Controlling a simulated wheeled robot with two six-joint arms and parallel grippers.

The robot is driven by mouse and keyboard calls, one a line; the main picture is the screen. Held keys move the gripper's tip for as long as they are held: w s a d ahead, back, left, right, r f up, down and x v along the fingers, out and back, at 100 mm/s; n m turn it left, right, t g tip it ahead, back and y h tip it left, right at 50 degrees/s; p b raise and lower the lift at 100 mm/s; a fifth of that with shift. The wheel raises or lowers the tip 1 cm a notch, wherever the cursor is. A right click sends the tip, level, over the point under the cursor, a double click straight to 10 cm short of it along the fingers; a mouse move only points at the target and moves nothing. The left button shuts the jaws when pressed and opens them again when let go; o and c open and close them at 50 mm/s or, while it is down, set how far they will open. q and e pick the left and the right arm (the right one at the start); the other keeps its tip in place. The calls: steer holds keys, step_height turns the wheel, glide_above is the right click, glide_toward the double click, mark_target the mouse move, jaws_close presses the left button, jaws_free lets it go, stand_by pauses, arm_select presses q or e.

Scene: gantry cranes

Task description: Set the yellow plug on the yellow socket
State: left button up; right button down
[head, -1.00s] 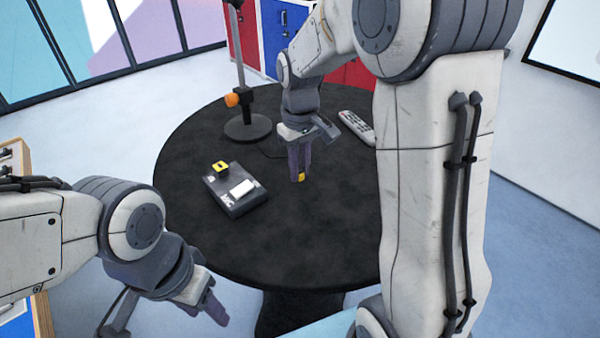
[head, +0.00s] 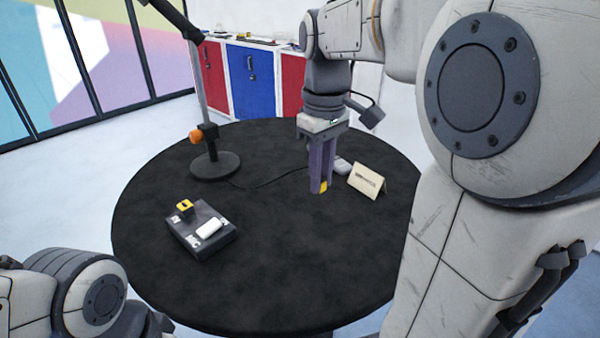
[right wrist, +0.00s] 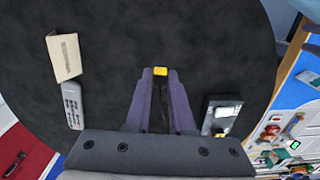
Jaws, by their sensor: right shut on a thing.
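The yellow plug (head: 324,187) is held at the tips of my right gripper (head: 321,186), whose purple fingers point down at the right-hand part of the black table. In the right wrist view the plug (right wrist: 160,71) shows between the fingertips (right wrist: 160,74). The yellow socket (head: 185,206) stands on the far left corner of a dark box (head: 190,242), well to the left of my right gripper and apart from it. In the right wrist view the socket (right wrist: 221,134) is partly hidden. My left gripper is out of view.
A white block (head: 211,228) is on the dark box. A stand (head: 214,165) with an orange knob and a cable is at the back left of the black table (head: 270,270). A folded card (head: 367,181) and a remote (right wrist: 73,106) are close to my right gripper. The table's middle is clear.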

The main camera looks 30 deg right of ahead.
steer(key=w+a+p, duration=0.5)
steer(key=w+a, duration=0.2)
steer(key=a, duration=0.4)
steer(key=w+a+f+p, duration=0.1)
steer(key=w+a+p, duration=0.4)
steer(key=a, duration=0.6)
steer(key=shift+w, duration=0.95)
stand_by(3.4)
steer(key=shift+a, duration=0.1)
stand_by(0.5)
steer(key=shift+w+a+f+p, duration=0.4)
steer(key=shift+w+f+p, duration=0.05)
steer(key=shift+w+p, duration=0.15)
